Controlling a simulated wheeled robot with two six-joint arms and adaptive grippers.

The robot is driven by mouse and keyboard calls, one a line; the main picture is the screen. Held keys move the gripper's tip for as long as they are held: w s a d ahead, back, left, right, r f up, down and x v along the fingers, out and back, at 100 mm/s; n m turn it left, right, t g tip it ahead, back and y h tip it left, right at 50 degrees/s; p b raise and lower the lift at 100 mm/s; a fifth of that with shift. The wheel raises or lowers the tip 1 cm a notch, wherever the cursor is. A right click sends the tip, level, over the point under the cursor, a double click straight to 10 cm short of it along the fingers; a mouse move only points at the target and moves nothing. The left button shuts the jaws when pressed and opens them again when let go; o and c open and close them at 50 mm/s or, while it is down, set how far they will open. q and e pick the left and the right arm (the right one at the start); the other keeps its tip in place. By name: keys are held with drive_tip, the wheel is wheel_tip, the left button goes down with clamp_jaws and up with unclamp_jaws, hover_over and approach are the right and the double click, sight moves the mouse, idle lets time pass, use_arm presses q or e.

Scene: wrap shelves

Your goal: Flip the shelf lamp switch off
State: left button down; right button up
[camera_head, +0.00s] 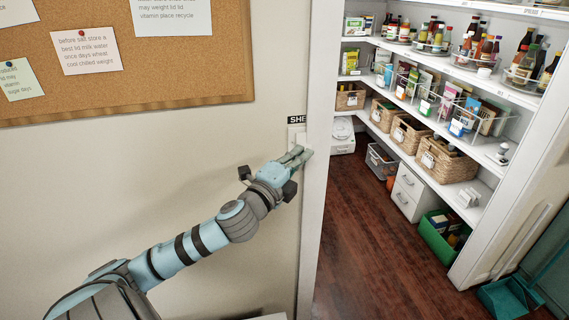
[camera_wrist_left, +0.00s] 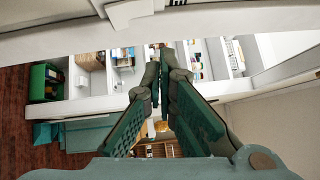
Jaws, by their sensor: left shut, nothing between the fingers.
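A white switch plate (camera_head: 297,132) is on the beige wall beside the white door frame, under a black label (camera_head: 297,119) reading "SHE", the rest cut off by the frame edge. My left gripper (camera_head: 298,155) is at the lower part of the plate, its fingers together and empty. It covers the plate's lower part, so the position of the switch lever is hidden and contact cannot be told. In the left wrist view the green fingers (camera_wrist_left: 163,58) converge at their tips, just below a white piece (camera_wrist_left: 130,12) that looks like the switch plate. My right gripper is not in view.
A cork board (camera_head: 130,70) with paper notes hangs on the wall above my arm. The white door frame (camera_head: 325,120) stands close right of the gripper. Beyond it are pantry shelves with baskets (camera_head: 447,160) and bottles. The wall left of the plate is clear.

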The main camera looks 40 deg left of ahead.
use_arm(q)
drive_tip(key=s+p, duration=0.1)
drive_tip(key=s, duration=0.5)
drive_tip(key=shift+d, duration=0.4)
drive_tip(key=shift+r, duration=0.1)
